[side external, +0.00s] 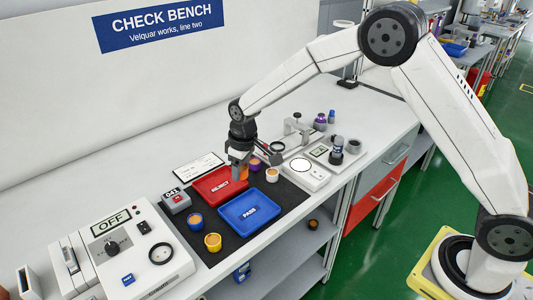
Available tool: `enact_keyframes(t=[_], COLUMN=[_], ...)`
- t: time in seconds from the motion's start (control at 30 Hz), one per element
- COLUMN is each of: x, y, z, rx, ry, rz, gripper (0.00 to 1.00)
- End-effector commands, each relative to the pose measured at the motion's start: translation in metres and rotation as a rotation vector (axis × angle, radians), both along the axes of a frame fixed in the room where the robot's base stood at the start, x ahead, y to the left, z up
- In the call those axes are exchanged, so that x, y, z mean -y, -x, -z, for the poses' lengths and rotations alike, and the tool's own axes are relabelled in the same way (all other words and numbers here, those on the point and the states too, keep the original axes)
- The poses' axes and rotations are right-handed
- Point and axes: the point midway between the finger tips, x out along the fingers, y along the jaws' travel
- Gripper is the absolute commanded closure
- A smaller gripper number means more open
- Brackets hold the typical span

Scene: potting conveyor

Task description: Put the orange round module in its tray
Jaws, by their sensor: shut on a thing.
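The orange round module (244,173) is between the fingers of my gripper (240,174). My gripper points down over the back right end of the red tray marked REJECT (213,190); it partly hides the module. I cannot tell whether the module touches the tray. The blue tray marked PASS (248,212) lies in front of the red tray and looks empty. Both trays are on a dark mat (285,203).
Round modules stand nearby: white (272,175), purple (254,165), blue (195,221) and yellow (212,242). A small grey box with a red button (176,202) is left of the red tray. A tester marked OFF (130,250) fills the bench's near left.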

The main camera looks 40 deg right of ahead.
Motion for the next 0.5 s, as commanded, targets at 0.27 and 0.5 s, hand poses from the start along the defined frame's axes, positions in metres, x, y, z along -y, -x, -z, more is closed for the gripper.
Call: enact_keyframes(t=[0.27,0.5], x=[-0.004,-0.007], y=[-0.030,-0.050], z=[0.016,0.040], rx=[-0.002,-0.001], ry=[0.001,0.000], rz=[0.000,0.000], gripper=[1.00,1.00])
